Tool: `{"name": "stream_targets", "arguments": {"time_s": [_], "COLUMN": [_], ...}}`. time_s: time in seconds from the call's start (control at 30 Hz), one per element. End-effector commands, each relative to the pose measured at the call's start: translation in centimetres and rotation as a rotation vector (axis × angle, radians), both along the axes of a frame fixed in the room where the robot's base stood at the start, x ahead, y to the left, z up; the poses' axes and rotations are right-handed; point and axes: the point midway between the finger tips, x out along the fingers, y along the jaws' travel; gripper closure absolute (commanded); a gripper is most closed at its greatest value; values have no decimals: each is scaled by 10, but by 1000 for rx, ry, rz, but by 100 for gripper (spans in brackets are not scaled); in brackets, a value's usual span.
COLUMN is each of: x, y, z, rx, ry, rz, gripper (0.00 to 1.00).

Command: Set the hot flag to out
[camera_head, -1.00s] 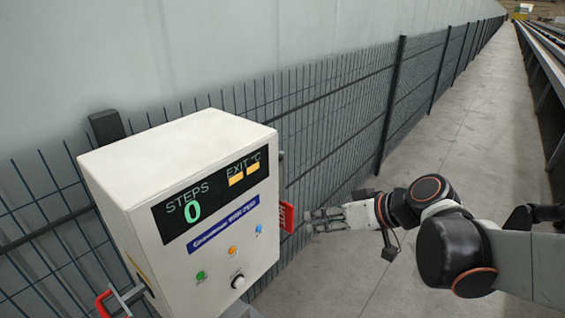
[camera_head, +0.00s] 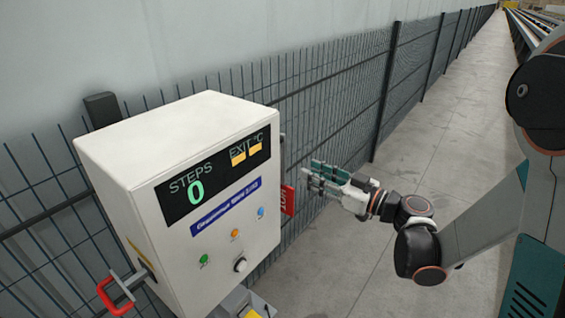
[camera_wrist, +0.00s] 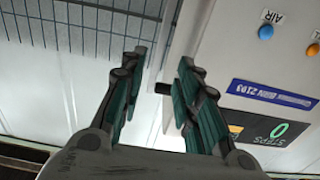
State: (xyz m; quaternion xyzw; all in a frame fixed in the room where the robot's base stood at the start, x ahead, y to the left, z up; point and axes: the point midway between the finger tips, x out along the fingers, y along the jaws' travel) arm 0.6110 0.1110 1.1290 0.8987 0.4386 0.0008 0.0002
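A small red plate with pale markings (camera_head: 288,199), which looks like the hot flag, stands out from the right side of the white control box (camera_head: 150,140). My gripper (camera_head: 312,178) is to the right of the box, slightly above and beside the red plate, with its fingers toward the box. In the wrist view my gripper (camera_wrist: 158,85) is open and empty. A short dark peg (camera_wrist: 163,88) on the box's side shows between the fingertips. The red plate does not show in the wrist view.
The box front has a display (camera_head: 215,175), coloured lamps and a knob (camera_head: 240,265). A red-handled lever (camera_head: 115,292) sticks out at its left. A mesh fence (camera_head: 340,100) runs behind. The concrete walkway (camera_head: 440,150) on the right is clear.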

Motion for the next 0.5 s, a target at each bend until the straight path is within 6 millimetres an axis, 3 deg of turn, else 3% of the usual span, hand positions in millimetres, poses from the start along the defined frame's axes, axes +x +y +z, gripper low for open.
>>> {"name": "stream_targets", "arguments": {"time_s": [0.2, 0.5], "x": [27, 57], "y": [37, 74], "z": [-2, -1], "rx": [0, 0], "ry": [1, 1], "rz": [5, 3], "gripper": [70, 70]}}
